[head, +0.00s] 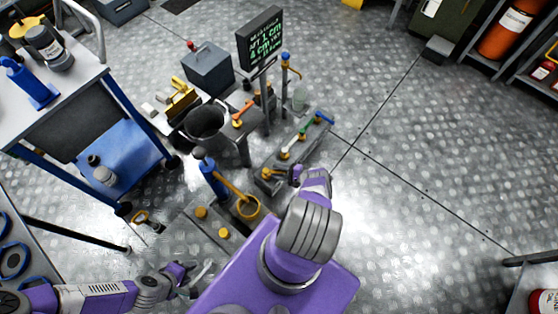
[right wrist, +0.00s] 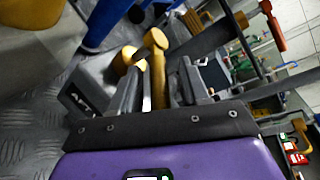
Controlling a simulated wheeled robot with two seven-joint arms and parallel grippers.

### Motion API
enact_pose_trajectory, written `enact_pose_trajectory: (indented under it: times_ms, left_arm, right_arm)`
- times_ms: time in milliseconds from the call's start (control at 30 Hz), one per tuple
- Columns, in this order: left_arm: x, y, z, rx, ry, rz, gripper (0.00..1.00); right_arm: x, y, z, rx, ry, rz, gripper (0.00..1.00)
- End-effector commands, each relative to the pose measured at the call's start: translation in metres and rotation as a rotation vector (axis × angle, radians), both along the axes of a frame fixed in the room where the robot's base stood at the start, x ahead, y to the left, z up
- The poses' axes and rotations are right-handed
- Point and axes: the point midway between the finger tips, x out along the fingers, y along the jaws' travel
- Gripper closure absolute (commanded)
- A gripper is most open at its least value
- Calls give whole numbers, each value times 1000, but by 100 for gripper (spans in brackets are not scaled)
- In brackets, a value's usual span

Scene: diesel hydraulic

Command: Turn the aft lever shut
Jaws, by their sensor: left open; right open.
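The aft lever is yellow and sits at the near end of a low grey valve bank in the head view (head: 268,174). In the right wrist view the lever (right wrist: 157,68) stands between the two fingers of my right gripper (right wrist: 160,90). Its grey block beside it carries partly visible lettering that looks like "AFT" (right wrist: 84,98). My right gripper is open around the lever; I cannot tell whether a finger touches it. In the head view my right gripper (head: 292,176) is at the lever, partly hidden by my wrist. My left gripper (head: 193,276) is open and empty at the lower left.
Other levers, white (head: 286,153), green (head: 304,131) and blue (head: 321,117), stand farther along the bank. A sign (head: 260,38) with green text rises behind.

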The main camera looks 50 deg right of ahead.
Motion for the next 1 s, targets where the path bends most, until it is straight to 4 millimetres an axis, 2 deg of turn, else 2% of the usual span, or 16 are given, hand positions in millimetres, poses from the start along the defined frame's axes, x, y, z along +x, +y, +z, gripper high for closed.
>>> enact_pose_trajectory:
  times_ms: [167, 500, 633, 867, 1000]
  left_arm:
    - [0, 0, 1, 0, 0, 0, 57]
    - [0, 0, 0, 0, 0, 0, 57]
    - [0, 0, 0, 0, 0, 0, 57]
    - [0, 0, 0, 0, 0, 0, 57]
    - [0, 0, 1, 0, 0, 0, 57]
  right_arm:
    - [-14, -5, 3, 0, 2, -2, 55]
    - [-62, -21, 14, -1, 1, -2, 55]
    - [-69, -23, 16, -1, 0, 0, 55]
    - [-70, -23, 16, -1, -1, 1, 55]
    - [-67, -22, 16, -9, 1, -4, 73]
